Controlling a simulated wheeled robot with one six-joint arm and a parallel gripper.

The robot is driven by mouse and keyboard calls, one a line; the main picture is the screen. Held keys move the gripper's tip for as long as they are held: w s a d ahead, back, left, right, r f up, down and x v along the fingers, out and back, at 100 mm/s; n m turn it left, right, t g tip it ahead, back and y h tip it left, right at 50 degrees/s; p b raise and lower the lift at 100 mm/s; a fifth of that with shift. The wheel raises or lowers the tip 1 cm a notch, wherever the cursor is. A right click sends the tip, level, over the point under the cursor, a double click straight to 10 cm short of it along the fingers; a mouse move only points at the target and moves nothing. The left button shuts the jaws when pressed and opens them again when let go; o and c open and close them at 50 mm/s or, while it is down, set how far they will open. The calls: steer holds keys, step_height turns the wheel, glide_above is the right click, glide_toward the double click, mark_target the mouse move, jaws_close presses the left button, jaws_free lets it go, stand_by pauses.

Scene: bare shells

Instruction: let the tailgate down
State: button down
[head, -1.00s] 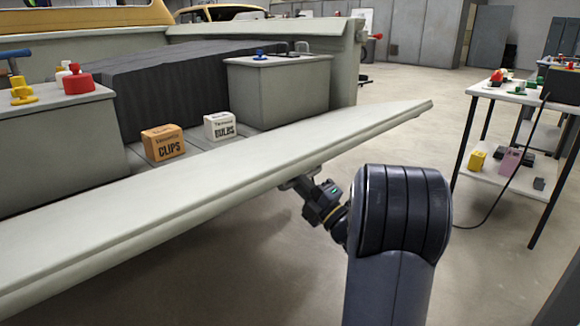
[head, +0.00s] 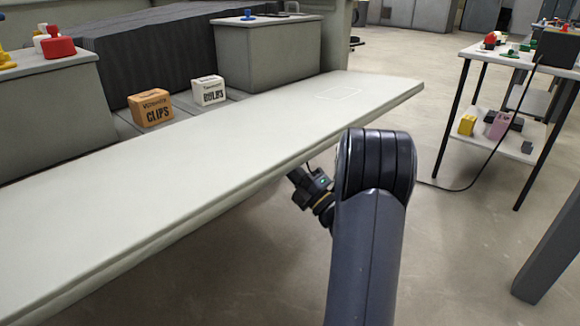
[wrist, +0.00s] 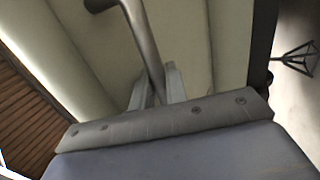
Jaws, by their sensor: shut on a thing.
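The tailgate (head: 200,165) is a long pale grey-green panel across the head view. It is tilted well down, with its broad inner face showing. In the wrist view my gripper (wrist: 158,88) is shut on a grey bar handle (wrist: 143,38), which stands off the panel's outer side. In the head view the jaws and handle are hidden beneath the tailgate's outer edge. Only my wrist shows there, below the panel and right of its middle.
Behind the tailgate sit an orange CLIPS box (head: 151,108), a white BULBS box (head: 208,90) and grey side boxes (head: 268,50). A white-topped table (head: 500,60) with several small items stands at right. A cable runs to the floor. Floor between is clear.

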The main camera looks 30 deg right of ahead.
steer(key=c, duration=1.5)
jaws_free()
steer(key=shift+w+a, duration=0.1)
steer(key=p+v, duration=0.1)
steer(key=v, duration=0.9)
steer(key=shift+s+f, duration=0.2)
steer(key=shift+s, duration=0.15)
steer(key=shift+w, duration=0.1)
steer(key=b+x, duration=0.1)
steer(key=x, duration=0.9)
steer(key=shift+w+r, duration=0.15)
steer(key=shift+r, duration=0.25)
